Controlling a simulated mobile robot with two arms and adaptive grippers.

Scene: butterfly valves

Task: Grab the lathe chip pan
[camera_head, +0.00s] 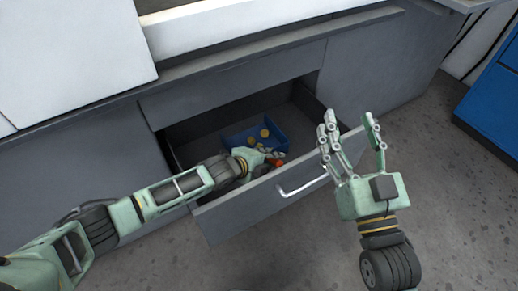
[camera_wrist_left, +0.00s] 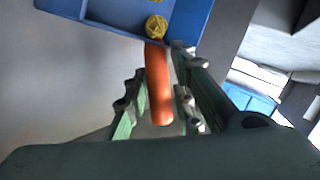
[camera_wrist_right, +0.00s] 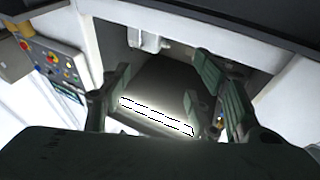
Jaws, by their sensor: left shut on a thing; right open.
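A grey drawer (camera_head: 250,205) with a silver handle (camera_head: 300,187) is pulled out of the machine's base. It may be the chip pan. Inside it is a blue tray (camera_head: 240,138) with round yellow pieces. My left gripper (camera_head: 266,156) reaches into the drawer at the tray's near side. In the left wrist view an orange cylindrical handle (camera_wrist_left: 158,85) is between its fingers and meets the blue tray's edge (camera_wrist_left: 100,20). The gripper is shut on this handle. My right gripper (camera_head: 350,125) is open and empty, above the drawer's right front, near the silver handle.
The grey cabinet (camera_head: 380,75) stands behind and beside the drawer. A blue cabinet (camera_head: 490,105) is at the far right. Speckled floor (camera_head: 450,210) is clear at the right. The right wrist view shows a control panel (camera_wrist_right: 58,65) and a bright light strip (camera_wrist_right: 155,115).

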